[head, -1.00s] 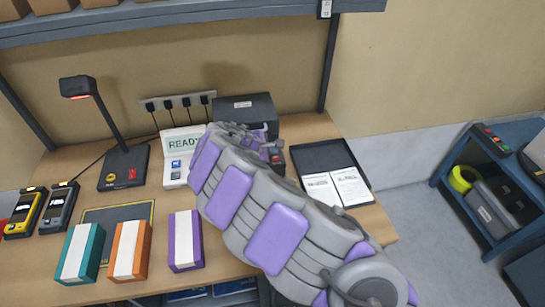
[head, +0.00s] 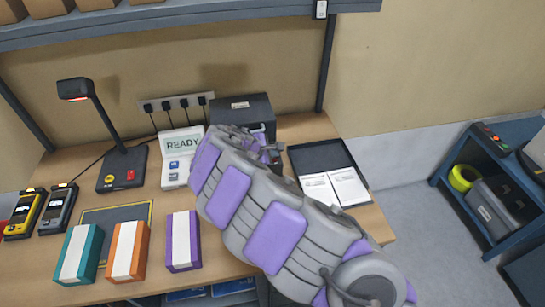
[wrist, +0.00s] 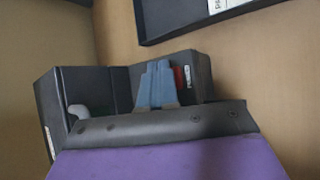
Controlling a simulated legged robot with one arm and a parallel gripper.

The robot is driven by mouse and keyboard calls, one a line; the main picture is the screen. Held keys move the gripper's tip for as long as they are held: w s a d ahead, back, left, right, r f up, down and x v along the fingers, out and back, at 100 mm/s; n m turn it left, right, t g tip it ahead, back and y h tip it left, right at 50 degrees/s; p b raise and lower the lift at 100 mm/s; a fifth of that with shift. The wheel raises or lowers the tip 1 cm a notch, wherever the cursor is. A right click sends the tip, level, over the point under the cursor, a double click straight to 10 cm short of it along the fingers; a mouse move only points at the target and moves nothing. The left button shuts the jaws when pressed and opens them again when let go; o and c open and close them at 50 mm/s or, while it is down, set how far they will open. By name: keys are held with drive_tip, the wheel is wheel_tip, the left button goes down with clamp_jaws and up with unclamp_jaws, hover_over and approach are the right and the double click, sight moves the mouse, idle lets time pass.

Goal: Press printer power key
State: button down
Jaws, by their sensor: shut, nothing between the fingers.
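The printer (head: 235,108) is a dark box with a pale label at the back of the bench, partly behind my arm in the head view. In the wrist view, a dark housing (wrist: 201,76) carries a red key (wrist: 180,77) and a small white label. My gripper (wrist: 158,68) is shut and empty, its blue-grey fingertips against or just in front of the housing, beside the red key and partly covering it. I cannot tell whether they touch. In the head view, the gripper is mostly hidden by my arm, and the red key is not visible.
A black tray (head: 318,157) with white papers lies right of my arm. A white device (head: 172,178) showing READY stands to the left, near a scanner lamp (head: 76,88). Teal, orange and purple boxes (head: 183,215) line the front. A shelf (head: 215,27) hangs above.

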drive_tip(key=shift+a+f, duration=0.1)
drive_tip(key=shift+a, duration=0.2)
drive_tip(key=shift+d+r+p, duration=0.25)
drive_tip(key=shift+r+p, duration=0.35)
drive_tip(key=shift+p, duration=0.05)
wheel_tip(320, 180, up, 6)
drive_tip(key=p, duration=0.5)
idle(0.3)
idle(0.4)
